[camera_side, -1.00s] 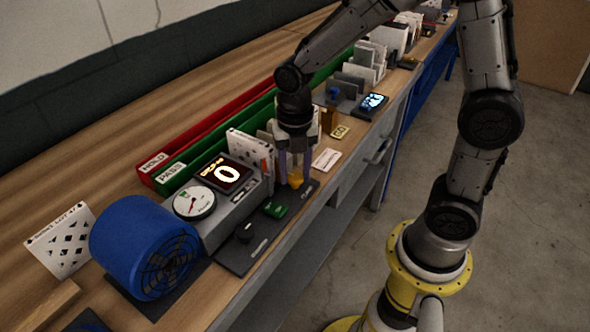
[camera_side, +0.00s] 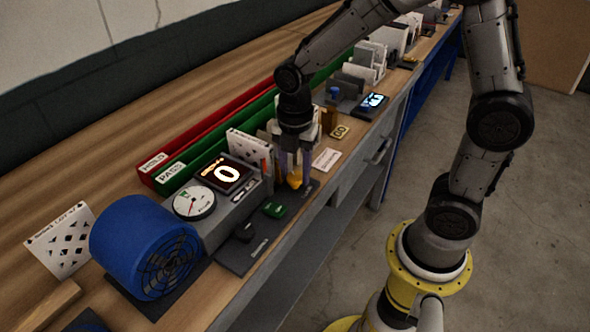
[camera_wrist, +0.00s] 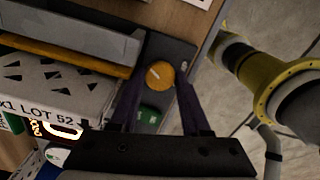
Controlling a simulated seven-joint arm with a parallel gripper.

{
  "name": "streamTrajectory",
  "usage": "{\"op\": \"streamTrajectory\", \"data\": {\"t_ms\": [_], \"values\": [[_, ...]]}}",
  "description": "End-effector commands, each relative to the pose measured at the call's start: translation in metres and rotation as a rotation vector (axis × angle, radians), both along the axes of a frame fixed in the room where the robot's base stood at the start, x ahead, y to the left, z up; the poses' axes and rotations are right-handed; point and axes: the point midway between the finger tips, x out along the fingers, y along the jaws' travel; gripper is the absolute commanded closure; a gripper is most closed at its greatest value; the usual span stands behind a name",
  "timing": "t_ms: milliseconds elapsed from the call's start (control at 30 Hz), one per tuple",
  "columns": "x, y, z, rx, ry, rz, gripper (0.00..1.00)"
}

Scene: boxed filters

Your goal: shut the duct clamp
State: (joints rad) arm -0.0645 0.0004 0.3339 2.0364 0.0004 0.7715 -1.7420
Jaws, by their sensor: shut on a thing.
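The orange round knob (camera_wrist: 160,75), seen from above with a short white mark on its top, is on a dark plate (camera_wrist: 178,52). I take it to be the clamp's knob, though I cannot read a label. My gripper (camera_wrist: 158,84) is shut on it, one dark finger on each side. In the side view the knob (camera_side: 295,180) shows low between the fingers of my gripper (camera_side: 294,174). An orange bar (camera_wrist: 68,57) runs along a grey housing (camera_wrist: 75,35), beside a white filter card (camera_wrist: 50,92) marked LOT 52. Whether the bar touches the card is unclear.
A green switch (camera_side: 274,209) and a black knob (camera_side: 243,233) are on the front panel, near the gripper. A gauge (camera_side: 194,202), a lit display reading 0 (camera_side: 224,174) and a blue fan (camera_side: 145,245) stand left. Red and green trays (camera_side: 160,174) lie behind.

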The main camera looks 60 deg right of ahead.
Motion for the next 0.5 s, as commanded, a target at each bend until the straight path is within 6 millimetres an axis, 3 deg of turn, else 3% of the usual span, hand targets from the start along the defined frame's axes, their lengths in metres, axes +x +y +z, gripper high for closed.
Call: {"op": "streamTrajectory", "data": {"t_ms": [500], "values": [[0.0005, -0.0003, 0.0012, -0.001, -0.003, -0.489, 1.0]]}}
